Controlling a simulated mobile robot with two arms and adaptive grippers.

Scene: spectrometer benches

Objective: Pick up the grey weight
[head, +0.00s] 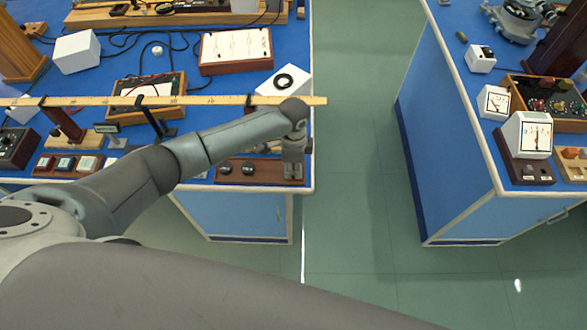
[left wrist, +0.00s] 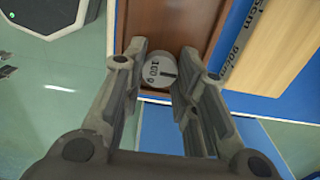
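The grey weight (left wrist: 160,72), a round piece marked 100 g, shows in the left wrist view at the end of a brown wooden base (left wrist: 165,25). My left gripper (left wrist: 162,58) is open, with one finger on each side of the weight. I cannot tell whether the fingers touch it. In the head view my left gripper (head: 293,172) points down over the right end of the wooden base (head: 262,181), at the front right corner of the left bench. The weight cannot be made out there behind the gripper. My right gripper is not in view.
A wooden ruler (head: 190,100) spans the left bench behind my left arm. A white block with a black ring (head: 284,82) and a wooden-framed panel (head: 236,48) lie beyond. A green aisle (head: 355,170) separates this bench from the right bench, which carries meters (head: 535,134).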

